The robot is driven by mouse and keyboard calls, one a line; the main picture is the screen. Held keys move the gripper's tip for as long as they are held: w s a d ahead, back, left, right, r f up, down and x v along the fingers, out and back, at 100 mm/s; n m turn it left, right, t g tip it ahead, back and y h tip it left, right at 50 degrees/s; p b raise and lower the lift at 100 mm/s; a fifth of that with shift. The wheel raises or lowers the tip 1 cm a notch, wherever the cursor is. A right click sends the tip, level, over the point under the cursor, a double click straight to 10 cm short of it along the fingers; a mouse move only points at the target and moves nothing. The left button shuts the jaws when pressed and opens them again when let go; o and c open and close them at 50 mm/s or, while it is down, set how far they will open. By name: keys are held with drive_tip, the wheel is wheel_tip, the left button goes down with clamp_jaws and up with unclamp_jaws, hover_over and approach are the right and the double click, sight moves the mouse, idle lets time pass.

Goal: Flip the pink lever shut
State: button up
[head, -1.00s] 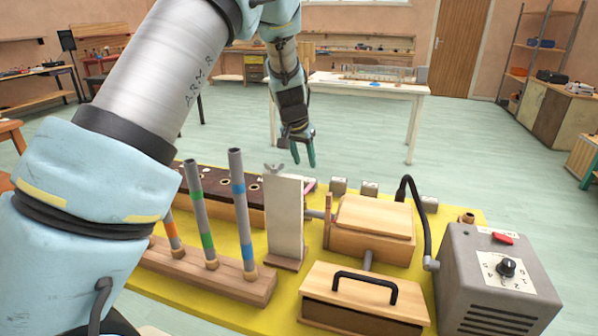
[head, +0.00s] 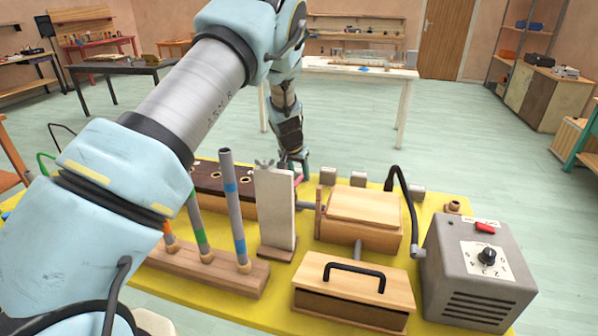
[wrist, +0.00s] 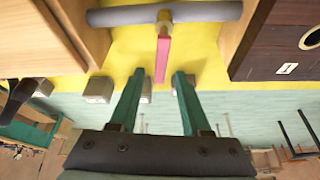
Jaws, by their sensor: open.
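In the wrist view, the pink lever (wrist: 162,58) sticks out from a brass-coloured fitting on a grey pipe (wrist: 205,12) above the yellow mat. My gripper (wrist: 159,78) is open, with its two teal fingers apart. The lever's free end lies in line with the gap between the fingertips, and nothing is gripped. In the head view, my gripper (head: 293,164) is low at the far side of the bench, just behind the white upright board (head: 275,208). The board hides most of the lever there.
A wooden box (head: 360,215) stands right of the board, and a dark-topped wooden block (head: 213,184) stands left. Small grey blocks (head: 358,179) line the far edge of the yellow mat (head: 430,205). Coloured upright tubes (head: 232,205) and a grey control box (head: 475,275) are nearer.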

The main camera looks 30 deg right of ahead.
clamp_jaws()
idle(0.3)
idle(0.3)
